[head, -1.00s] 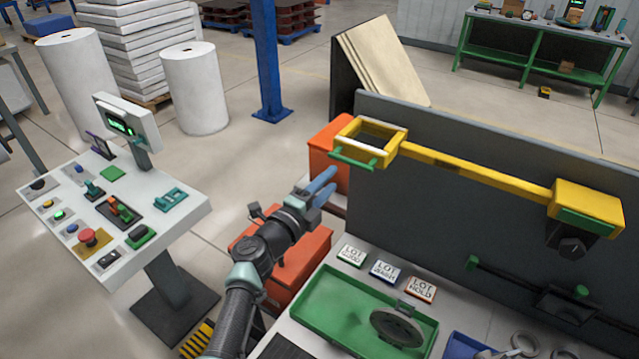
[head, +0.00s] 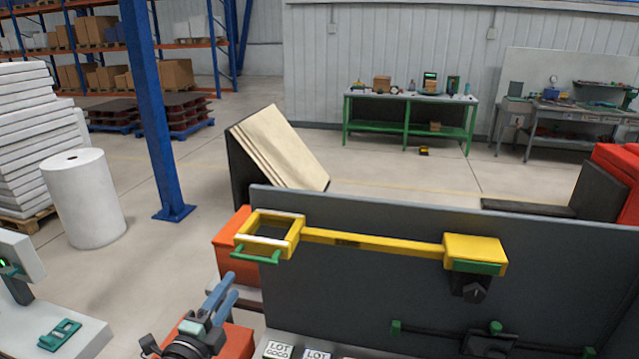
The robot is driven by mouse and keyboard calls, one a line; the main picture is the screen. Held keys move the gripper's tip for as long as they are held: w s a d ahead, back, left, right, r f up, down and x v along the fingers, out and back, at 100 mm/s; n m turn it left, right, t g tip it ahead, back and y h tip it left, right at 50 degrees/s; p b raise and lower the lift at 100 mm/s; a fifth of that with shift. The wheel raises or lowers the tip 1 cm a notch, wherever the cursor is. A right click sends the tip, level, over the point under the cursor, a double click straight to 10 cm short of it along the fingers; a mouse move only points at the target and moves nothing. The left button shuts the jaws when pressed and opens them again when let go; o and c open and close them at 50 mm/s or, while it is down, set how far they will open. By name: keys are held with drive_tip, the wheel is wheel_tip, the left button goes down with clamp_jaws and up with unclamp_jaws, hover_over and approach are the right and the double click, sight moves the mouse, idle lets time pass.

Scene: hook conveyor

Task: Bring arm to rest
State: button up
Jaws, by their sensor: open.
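My gripper (head: 222,294) shows at the bottom of the head view, left of centre. Its two blue fingers point up and to the right, parted and with nothing between them. It is below and left of the yellow frame (head: 268,231) with the green handle (head: 256,256), and apart from both. The rest of my arm is mostly cut off by the bottom edge.
A yellow bar (head: 370,240) runs from the frame to a yellow block (head: 475,252) on a dark grey panel (head: 345,290). Orange boxes (head: 232,236) stand left of the panel. A console (head: 60,335) is at lower left. Open floor lies behind.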

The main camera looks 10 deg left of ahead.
drive_tip(key=d+r+n+t+y+b, duration=0.1)
drive_tip(key=d+r+n+t+b, duration=0.4)
drive_tip(key=r, duration=0.7)
drive_tip(key=d+r+n+t+y+b, duration=0.1)
drive_tip(key=d+r+n+t+y, duration=0.15)
drive_tip(key=d+r, duration=0.8)
drive_tip(key=s+d+r+n+b, duration=0.2)
drive_tip(key=s+r+n, duration=0.2)
drive_tip(key=s, duration=0.3)
drive_tip(key=s+d+r+n+t+b, duration=0.1)
drive_tip(key=s+d+r+n+b, duration=0.1)
drive_tip(key=s, duration=0.6)
drive_tip(key=s+d+r+n+t+b, duration=0.1)
drive_tip(key=s+d+r+n+b, duration=0.1)
drive_tip(key=s+d+r+n, duration=0.2)
drive_tip(key=s+r+n+h, duration=0.1)
drive_tip(key=s+r+n, duration=0.1)
drive_tip(key=s+r, duration=0.1)
drive_tip(key=shift+s+r, duration=0.15)
drive_tip(key=shift+s, duration=0.25)
